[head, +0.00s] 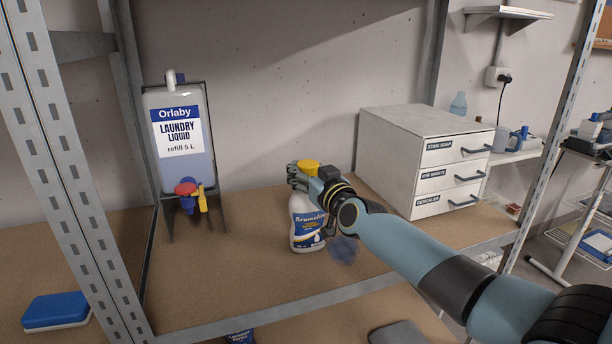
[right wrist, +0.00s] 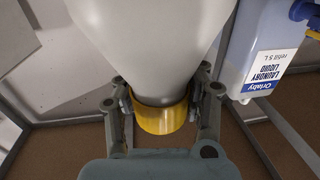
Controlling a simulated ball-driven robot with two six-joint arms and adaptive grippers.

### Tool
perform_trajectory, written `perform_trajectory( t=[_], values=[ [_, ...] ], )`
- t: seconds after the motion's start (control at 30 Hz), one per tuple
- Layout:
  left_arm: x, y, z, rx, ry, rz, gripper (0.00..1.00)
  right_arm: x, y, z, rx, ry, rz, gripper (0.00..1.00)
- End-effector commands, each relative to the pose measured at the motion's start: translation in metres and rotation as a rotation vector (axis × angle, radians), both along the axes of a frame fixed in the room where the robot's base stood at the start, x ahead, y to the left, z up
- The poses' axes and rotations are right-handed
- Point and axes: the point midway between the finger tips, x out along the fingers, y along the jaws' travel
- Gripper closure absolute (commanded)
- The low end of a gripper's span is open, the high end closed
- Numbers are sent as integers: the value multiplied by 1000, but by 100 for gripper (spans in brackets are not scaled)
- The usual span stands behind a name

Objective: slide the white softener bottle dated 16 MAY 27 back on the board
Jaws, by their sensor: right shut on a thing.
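A white softener bottle (head: 306,222) with a blue label and a yellow cap stands on the brown board (head: 250,285) of the shelf. Its date is too small to read. My right gripper (head: 306,172) is shut on the bottle at its neck, near the cap. In the right wrist view, the two fingers of the gripper (right wrist: 163,110) lie on either side of the yellow cap (right wrist: 162,121) and the pale bottle body (right wrist: 150,40). My left gripper is in neither view.
A laundry liquid refill (head: 180,140) with a tap stands in a frame at the left. A white drawer box (head: 400,150) stands right of the bottle. A bluish object (head: 343,250) lies beside the bottle. Metal shelf posts (head: 65,160) flank the board, and its left middle is clear.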

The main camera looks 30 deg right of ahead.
Motion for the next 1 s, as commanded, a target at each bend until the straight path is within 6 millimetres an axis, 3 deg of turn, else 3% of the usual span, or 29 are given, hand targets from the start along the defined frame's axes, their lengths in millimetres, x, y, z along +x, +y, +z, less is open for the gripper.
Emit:
perform_trajectory(
  t=[0.53, 1.0],
  values=[
    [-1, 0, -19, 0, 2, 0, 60, 30, -7, 0, 0, -2, 0, 100],
    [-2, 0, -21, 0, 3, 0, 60, 34, -8, 0, -1, 0, 0, 100]
  ],
)
